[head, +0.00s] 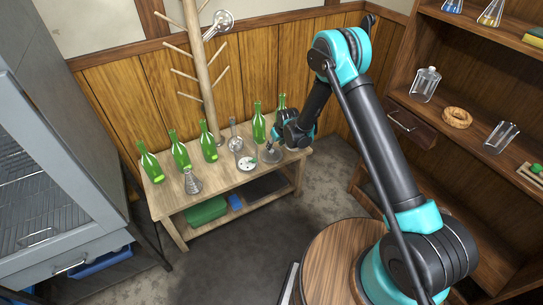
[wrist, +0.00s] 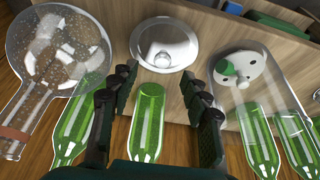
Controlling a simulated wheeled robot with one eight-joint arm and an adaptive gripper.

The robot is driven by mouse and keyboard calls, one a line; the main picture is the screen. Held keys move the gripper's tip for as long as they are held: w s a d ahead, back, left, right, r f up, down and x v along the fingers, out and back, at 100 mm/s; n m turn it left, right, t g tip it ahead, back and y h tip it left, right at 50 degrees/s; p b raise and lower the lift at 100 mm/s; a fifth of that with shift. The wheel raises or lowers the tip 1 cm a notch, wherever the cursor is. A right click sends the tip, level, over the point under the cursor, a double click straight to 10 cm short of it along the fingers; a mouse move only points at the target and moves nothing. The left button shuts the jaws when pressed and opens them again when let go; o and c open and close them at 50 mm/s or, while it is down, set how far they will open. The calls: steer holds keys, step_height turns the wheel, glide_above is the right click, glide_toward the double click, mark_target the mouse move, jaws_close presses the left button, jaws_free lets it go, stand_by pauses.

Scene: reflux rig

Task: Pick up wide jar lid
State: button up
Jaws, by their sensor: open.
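The wide jar lid appears to be the clear round glass disc with a central knob (wrist: 164,32) in the wrist view. It lies on the wooden bench at the top middle of that view. In the head view it shows as a pale glass shape (head: 271,157) at the bench's right end, partly under my gripper. My gripper (wrist: 162,76) is open, and its two dark fingers point toward the lid with nothing between the tips. In the head view my gripper (head: 277,146) is low over the bench. I cannot tell its exact height above the lid.
Green bottles (head: 209,142) line the bench (head: 218,184). A white disc with a green piece (head: 246,163) and clear glassware are on the other side. A conical flask (head: 192,183) stands farther left.

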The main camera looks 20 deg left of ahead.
mark_target(272, 151)
steer(key=shift+x, duration=3.15)
steer(key=shift+s+a, duration=0.1)
steer(key=shift+a, duration=0.1)
steer(key=shift+r, duration=0.1)
jaws_close()
